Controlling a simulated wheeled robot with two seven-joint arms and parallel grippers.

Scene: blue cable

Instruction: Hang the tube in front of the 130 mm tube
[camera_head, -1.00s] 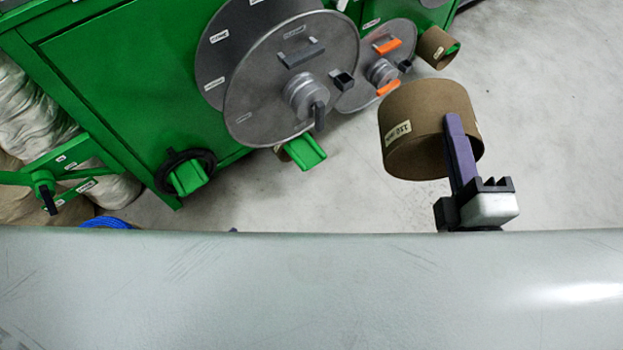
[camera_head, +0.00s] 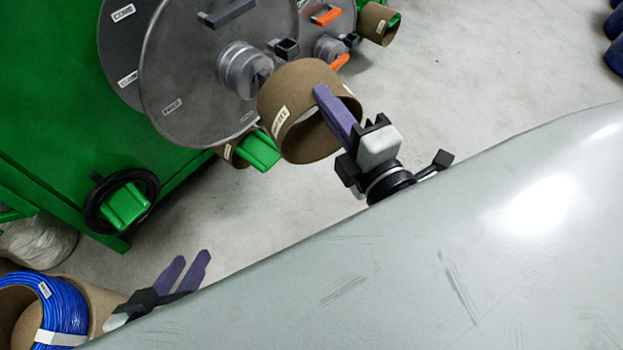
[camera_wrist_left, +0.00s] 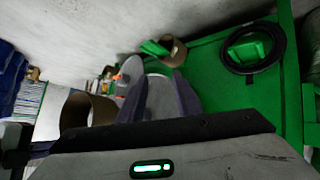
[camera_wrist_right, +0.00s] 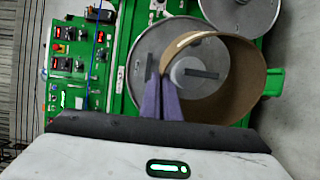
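A wide brown cardboard tube (camera_head: 300,112) with a white label is gripped by its wall in my right gripper (camera_head: 322,95). It also shows in the right wrist view (camera_wrist_right: 240,80), with the purple fingers closed at its left wall. In the head view it overlaps the end of a green peg (camera_head: 262,151). A smaller brown tube (camera_head: 228,152) hangs around that peg, partly hidden. Another brown tube (camera_head: 376,24) hangs on a farther green peg. The labels are too small to read surely. My left gripper (camera_head: 184,272) is empty, its fingers apart, at lower left.
Large grey discs (camera_head: 190,65) on the green machine (camera_head: 60,130) stand behind the held tube. A black coil (camera_head: 92,205) hangs on another green peg. A blue cable spool (camera_head: 62,312) is at lower left. Grey floor (camera_head: 450,80) is clear to the right.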

